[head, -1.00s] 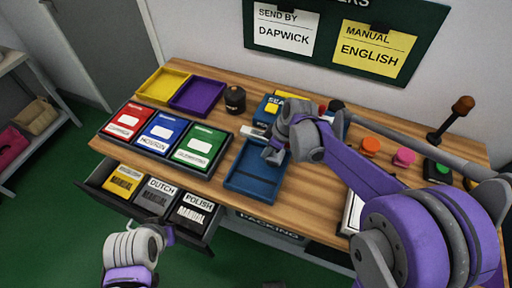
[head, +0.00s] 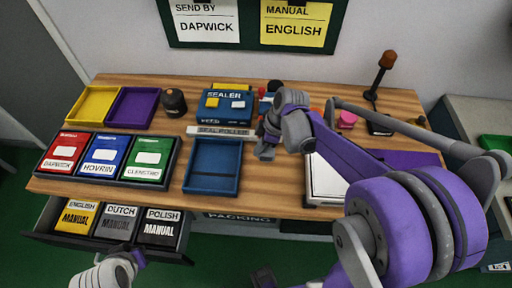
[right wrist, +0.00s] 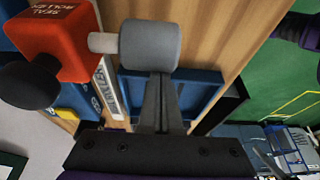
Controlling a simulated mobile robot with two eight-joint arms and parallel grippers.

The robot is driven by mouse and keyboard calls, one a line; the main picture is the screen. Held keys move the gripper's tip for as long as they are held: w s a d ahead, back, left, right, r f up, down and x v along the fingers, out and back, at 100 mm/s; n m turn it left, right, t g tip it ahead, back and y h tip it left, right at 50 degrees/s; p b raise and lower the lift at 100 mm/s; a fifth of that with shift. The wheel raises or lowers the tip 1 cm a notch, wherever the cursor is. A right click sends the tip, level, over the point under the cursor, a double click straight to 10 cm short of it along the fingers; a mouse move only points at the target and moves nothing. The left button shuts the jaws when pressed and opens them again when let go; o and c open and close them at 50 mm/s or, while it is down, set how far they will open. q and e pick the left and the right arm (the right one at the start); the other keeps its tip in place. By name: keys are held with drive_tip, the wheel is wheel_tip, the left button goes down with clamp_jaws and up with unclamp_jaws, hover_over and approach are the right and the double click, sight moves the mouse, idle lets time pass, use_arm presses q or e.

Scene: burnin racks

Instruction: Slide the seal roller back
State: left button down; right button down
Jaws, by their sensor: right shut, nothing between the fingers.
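The seal roller shows in the right wrist view as a red block (right wrist: 55,40) with a black knob (right wrist: 28,86) and a grey cylinder (right wrist: 150,45) on a pale axle. Its white rail, lettered SEAL ROLLER (head: 222,132), lies between the blue sealer box (head: 224,105) and the blue tray (head: 213,167). My right gripper (head: 264,150) is shut and empty, just right of the tray and rail end. In the right wrist view its fingertips (right wrist: 158,78) are at the grey cylinder; I cannot tell whether they touch. My left gripper (head: 138,258) is low at the left, its opening unclear.
Red, blue and green booklets (head: 105,155) sit in a tray at left. An open drawer below holds manuals (head: 120,222). A dark pot (head: 173,102) stands left of the sealer. A lever with a brown knob (head: 387,60) stands at back right.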

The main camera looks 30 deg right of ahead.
drive_tip(key=shift+w+a, duration=0.15)
drive_tip(key=shift+a, duration=0.1)
wheel_tip(320, 180, up, 10)
drive_tip(key=p, duration=0.1)
idle(0.4)
drive_tip(key=s+a+f+m+t+h, duration=0.1)
drive_tip(key=s+a+f+m, duration=0.1)
drive_tip(key=s+m, duration=0.4)
drive_tip(key=s+a+f+m+t+h, duration=0.2)
drive_tip(key=s+a+f+m, duration=0.1)
drive_tip(key=s, duration=0.5)
drive_tip(key=f+m, duration=0.1)
drive_tip(key=m, duration=0.1)
drive_tip(key=shift+s+f+m, duration=0.2)
drive_tip(key=shift+f+m, duration=0.05)
drive_tip(key=shift+m, duration=0.15)
